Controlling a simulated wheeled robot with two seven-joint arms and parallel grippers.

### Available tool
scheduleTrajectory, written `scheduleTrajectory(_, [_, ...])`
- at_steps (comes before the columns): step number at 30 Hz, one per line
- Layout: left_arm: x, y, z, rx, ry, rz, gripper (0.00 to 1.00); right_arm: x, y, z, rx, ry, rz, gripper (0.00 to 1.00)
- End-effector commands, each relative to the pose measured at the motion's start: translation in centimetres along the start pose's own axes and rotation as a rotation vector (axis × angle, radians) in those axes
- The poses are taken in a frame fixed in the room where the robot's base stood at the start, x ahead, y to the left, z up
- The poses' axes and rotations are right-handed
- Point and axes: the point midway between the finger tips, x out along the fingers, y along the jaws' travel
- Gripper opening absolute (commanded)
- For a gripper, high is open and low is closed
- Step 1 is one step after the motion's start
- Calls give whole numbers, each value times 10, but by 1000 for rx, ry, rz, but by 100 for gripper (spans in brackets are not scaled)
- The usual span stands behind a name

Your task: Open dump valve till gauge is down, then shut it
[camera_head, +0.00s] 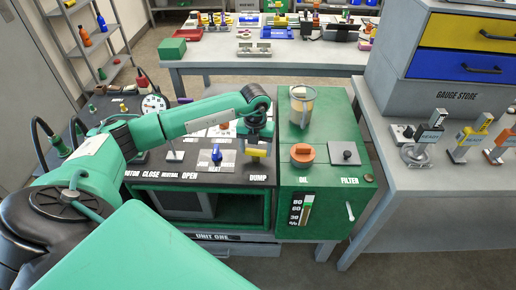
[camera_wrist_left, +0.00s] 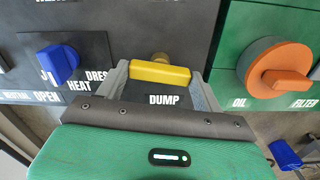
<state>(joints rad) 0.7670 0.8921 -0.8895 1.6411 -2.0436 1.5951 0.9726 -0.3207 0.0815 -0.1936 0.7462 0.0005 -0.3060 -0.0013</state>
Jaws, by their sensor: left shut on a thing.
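The yellow dump valve handle (camera_head: 256,153) is on the front panel above the DUMP label. It lies crosswise in the left wrist view (camera_wrist_left: 160,72). My left gripper (camera_head: 256,138) reaches down over it from above, and its two fingers close on the handle's ends in the wrist view. The round white gauge (camera_head: 154,104) stands at the back left of the cart, beyond my left arm. Its dial is too small to read. My right gripper is not in view.
A blue HEAT knob (camera_head: 216,154) sits left of the dump handle. A grey side bench (camera_head: 405,205) stands further right.

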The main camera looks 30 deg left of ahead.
Motion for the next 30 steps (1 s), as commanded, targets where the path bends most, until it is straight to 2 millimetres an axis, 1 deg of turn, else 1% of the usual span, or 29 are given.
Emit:
scheduleTrajectory(2, [2,-2,1,61,-4,-4,45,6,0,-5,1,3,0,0])
scheduleTrajectory(4, [2,-2,1,123,-4,-5,45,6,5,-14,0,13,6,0])
scheduleTrajectory(8, [2,-1,1,245,-5,-4,45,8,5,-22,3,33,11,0])
scheduleTrajectory(19, [2,-2,0,599,-6,-4,45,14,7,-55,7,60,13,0])
scheduleTrajectory(21, [1,-2,1,665,-7,-4,45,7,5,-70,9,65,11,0])
scheduleTrajectory(26, [1,-2,1,816,-8,-4,45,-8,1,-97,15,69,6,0])
scheduleTrajectory(30, [1,-2,1,947,-7,-3,45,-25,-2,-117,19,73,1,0])
